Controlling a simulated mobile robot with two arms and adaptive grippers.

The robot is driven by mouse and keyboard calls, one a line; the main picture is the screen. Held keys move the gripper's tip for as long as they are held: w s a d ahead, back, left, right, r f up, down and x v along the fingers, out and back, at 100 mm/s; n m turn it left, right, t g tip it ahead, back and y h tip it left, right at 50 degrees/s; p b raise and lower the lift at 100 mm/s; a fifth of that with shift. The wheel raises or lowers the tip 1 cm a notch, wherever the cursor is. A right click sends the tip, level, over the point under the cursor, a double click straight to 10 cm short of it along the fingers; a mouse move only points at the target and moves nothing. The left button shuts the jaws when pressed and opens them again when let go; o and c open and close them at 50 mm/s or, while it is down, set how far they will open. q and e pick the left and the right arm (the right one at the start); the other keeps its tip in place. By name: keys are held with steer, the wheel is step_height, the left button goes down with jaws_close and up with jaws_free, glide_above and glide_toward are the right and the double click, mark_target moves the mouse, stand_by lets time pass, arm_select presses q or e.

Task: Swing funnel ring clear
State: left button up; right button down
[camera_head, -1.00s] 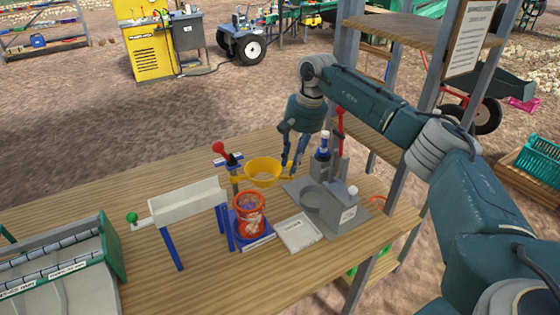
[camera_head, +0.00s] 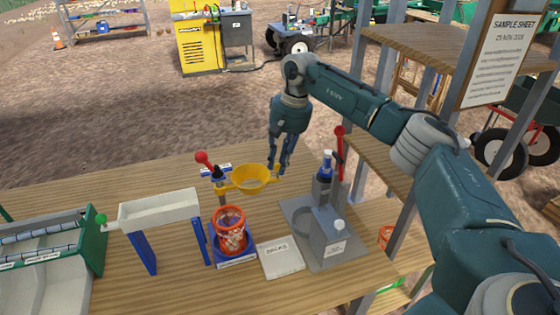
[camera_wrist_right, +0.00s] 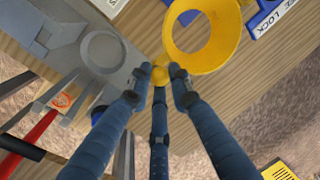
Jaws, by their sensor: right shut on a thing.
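The yellow funnel ring (camera_head: 247,179) stands on a post behind the orange cup (camera_head: 231,226), higher than the cup's rim. The cup sits on a blue base (camera_head: 236,259) and holds small pale and reddish pieces. A red-knobbed lever (camera_head: 203,158) stands at the ring's left. My right gripper (camera_head: 280,172) is at the ring's right side, shut on its yellow knob. In the right wrist view the fingers (camera_wrist_right: 161,75) close around the knob, and the funnel ring (camera_wrist_right: 203,38) shows just above right. My left gripper is not in view.
A grey press-like device (camera_head: 325,238) with a red lever (camera_head: 339,150) stands to the right. A pale flat card (camera_head: 280,258) lies between it and the cup. A white chute (camera_head: 160,209) on blue legs is at the left. The table behind the funnel is clear.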

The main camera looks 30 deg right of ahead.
steer(key=shift+w+d+r, duration=0.1)
steer(key=shift+w, duration=0.05)
steer(key=c, duration=1.6)
jaws_free()
steer(key=r, duration=0.4)
steer(key=d+r, duration=0.1)
steer(key=r, duration=0.2)
steer(key=s+d+r, duration=0.1)
steer(key=r, duration=0.3)
steer(key=shift+r, duration=0.3)
